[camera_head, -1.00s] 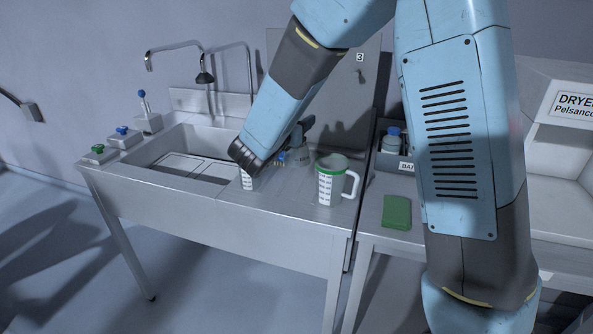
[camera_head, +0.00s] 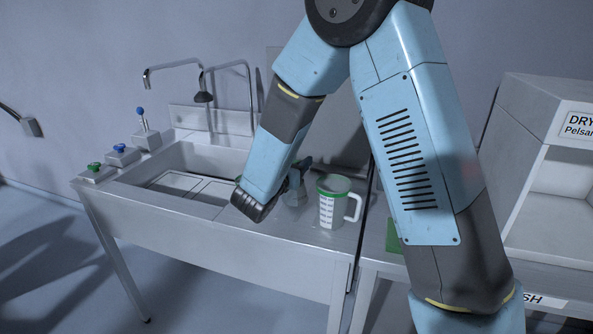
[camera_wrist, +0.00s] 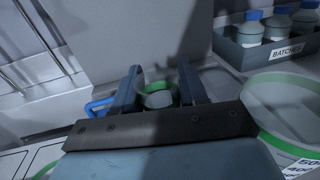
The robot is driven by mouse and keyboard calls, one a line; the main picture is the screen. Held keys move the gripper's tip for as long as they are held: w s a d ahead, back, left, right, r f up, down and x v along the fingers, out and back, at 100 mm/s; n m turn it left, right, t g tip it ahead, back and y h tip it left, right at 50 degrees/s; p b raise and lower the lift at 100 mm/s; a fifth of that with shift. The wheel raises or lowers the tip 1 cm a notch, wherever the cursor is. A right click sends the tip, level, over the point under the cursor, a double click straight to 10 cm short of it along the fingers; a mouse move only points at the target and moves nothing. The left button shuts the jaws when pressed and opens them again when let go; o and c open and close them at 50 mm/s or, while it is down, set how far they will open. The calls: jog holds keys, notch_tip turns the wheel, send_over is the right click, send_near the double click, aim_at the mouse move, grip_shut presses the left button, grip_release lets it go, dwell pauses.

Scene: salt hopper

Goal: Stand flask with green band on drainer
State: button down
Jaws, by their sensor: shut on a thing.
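My gripper (camera_wrist: 160,88) is shut on the flask with green band (camera_wrist: 158,98). In the wrist view the flask's round mouth and green ring show between the two fingers. In the head view my gripper (camera_head: 298,178) is beside the sink, left of a white jug, and mostly hides the flask. I cannot tell whether the flask's base touches the worktop. A pale slotted rack (camera_head: 185,184) lies in the sink basin; I cannot tell whether it is the drainer.
A white jug with green rim (camera_head: 330,205) stands close right of my gripper; its rim also shows in the wrist view (camera_wrist: 258,100). A batches tray (camera_wrist: 270,58) holds blue-capped bottles. Taps (camera_head: 205,97) rise behind the sink. A green-rimmed vessel (camera_wrist: 48,172) is at lower left.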

jog(key=shift+f, duration=1.2)
jog(key=c, duration=0.6)
grip_release()
jog(key=shift+f, duration=0.1)
jog(key=v, duration=1.2)
